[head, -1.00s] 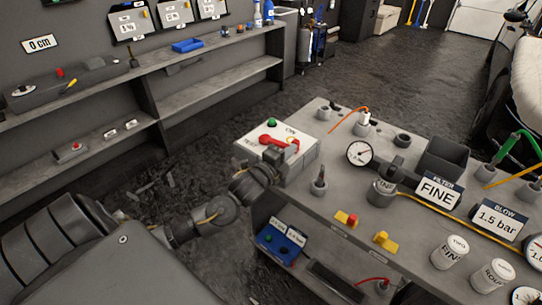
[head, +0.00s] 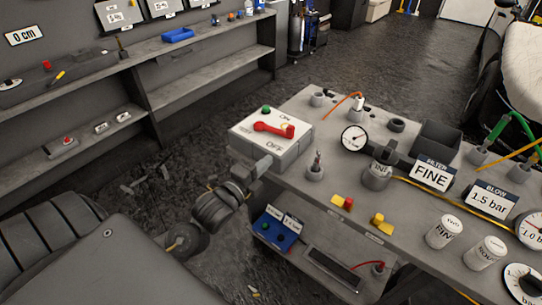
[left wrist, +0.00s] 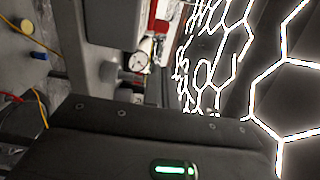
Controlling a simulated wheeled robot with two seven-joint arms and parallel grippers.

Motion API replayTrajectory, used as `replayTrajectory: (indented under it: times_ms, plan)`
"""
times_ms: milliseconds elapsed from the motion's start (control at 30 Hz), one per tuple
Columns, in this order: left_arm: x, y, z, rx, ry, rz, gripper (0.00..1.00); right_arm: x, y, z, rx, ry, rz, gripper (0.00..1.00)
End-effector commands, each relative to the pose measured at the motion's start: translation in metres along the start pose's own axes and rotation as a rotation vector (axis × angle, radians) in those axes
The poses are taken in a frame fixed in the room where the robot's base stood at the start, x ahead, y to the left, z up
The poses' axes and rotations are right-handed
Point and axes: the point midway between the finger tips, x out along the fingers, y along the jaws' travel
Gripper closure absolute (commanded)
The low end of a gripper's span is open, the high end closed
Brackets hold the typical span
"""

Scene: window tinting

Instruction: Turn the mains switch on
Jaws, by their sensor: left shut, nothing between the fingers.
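The mains switch is a pale box (head: 246,129) on the near left corner of the workbench. Its red lever (head: 271,127) lies across the top face, its thick end to the right, between the printed ON and OFF. A green button or lamp (head: 266,110) sits at the box's back edge. My left gripper (head: 262,165) is shut and empty, low in front of the box's near side and apart from the lever. Whether it touches the box I cannot tell. The left wrist view shows mostly the dark gripper housing and bright hexagonal lights. My right gripper is not in view.
A gauge (head: 354,138), a small post (head: 315,168) and a FINE filter sign (head: 432,174) stand on the workbench right of the switch. A blue box (head: 278,229) sits on the lower shelf. Wall shelves (head: 200,85) line the left, with open floor between.

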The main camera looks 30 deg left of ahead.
Motion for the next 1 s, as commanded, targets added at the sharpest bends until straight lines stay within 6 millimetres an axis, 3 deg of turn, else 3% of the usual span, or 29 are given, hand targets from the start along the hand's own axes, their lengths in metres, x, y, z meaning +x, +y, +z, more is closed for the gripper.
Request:
replayTrajectory:
  times_ms: [200, 500, 633, 667, 767, 867, 900, 967, 1000]
  plan:
    - [-0.014, 0.0, -0.001, -0.001, -0.003, 0.0, 1.0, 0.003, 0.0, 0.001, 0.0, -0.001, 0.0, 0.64]
    - [-0.015, -0.001, -0.001, 0.0, -0.003, 0.0, 1.0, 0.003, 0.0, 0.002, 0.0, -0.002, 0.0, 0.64]
    - [-0.011, 0.018, 0.002, -0.021, -0.015, 0.032, 1.0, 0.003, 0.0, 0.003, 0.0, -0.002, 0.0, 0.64]
    - [-0.008, 0.029, 0.004, -0.035, -0.023, 0.052, 1.0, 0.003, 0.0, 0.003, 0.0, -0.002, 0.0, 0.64]
    - [-0.002, 0.089, 0.015, -0.112, -0.064, 0.153, 1.0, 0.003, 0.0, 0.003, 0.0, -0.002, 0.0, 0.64]
    - [-0.006, 0.184, 0.027, -0.243, -0.138, 0.309, 1.0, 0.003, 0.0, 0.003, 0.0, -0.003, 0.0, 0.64]
    - [-0.014, 0.227, 0.031, -0.307, -0.177, 0.38, 1.0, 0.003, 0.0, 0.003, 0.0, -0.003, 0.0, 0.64]
    - [-0.034, 0.293, 0.035, -0.411, -0.244, 0.49, 1.0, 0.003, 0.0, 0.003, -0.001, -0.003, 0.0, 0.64]
    - [-0.053, 0.336, 0.036, -0.479, -0.293, 0.563, 1.0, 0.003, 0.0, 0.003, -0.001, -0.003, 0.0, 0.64]
